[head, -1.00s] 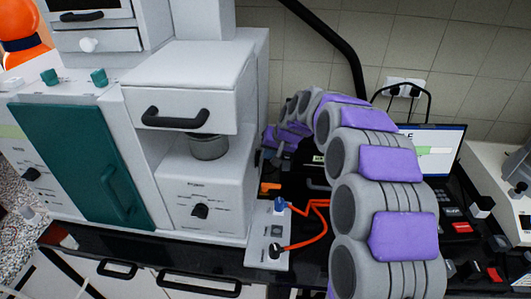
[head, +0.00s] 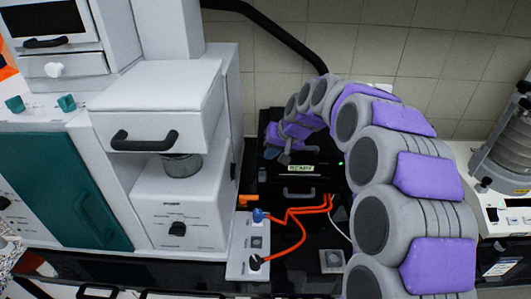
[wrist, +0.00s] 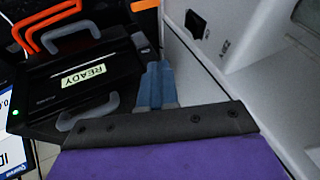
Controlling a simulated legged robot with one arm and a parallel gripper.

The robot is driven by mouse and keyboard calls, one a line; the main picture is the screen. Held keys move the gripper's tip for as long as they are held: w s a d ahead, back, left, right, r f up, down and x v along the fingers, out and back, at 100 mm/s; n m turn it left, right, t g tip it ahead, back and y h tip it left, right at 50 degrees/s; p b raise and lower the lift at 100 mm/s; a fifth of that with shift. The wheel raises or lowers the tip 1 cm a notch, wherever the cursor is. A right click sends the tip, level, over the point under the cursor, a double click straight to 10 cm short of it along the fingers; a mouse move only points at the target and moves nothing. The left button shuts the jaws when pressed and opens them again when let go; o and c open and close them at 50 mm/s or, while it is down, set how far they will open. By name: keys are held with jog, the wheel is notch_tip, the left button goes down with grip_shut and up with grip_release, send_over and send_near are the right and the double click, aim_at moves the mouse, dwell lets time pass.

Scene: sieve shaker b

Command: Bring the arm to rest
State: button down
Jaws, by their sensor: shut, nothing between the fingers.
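My arm, grey with purple pads, arches from the lower right of the head view toward the back of the counter. My gripper (head: 271,153) is at its far end, small in the head view, beside the black box labelled READY (head: 293,190). In the wrist view the blue fingers of my gripper (wrist: 155,82) are together with nothing between them. The READY box lies just left of them there, with a grey handle (wrist: 88,111) and a green light. I cannot tell whether the fingers touch anything.
A white machine with a drawer (head: 160,105) and a teal door (head: 65,190) stands at left. A white power strip (head: 247,250) with orange cables (head: 298,214) lies on the black counter. A sieve shaker (head: 505,150) stands at right, beyond my arm. A tiled wall closes the back.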

jog(key=s+d+f+g+h, duration=0.1)
jog(key=s+d, duration=0.3)
jog(key=s, duration=1.1)
jog(key=s+d+f+g+h, duration=0.2)
jog(key=s+d+g, duration=0.1)
jog(key=s, duration=1.2)
jog(key=s+d+f+g+h, duration=0.1)
jog(key=s+d, duration=0.3)
jog(key=s, duration=1.2)
jog(key=shift+d+f+g+h, duration=0.3)
jog(key=shift+d+g, duration=0.05)
jog(key=shift+g, duration=0.15)
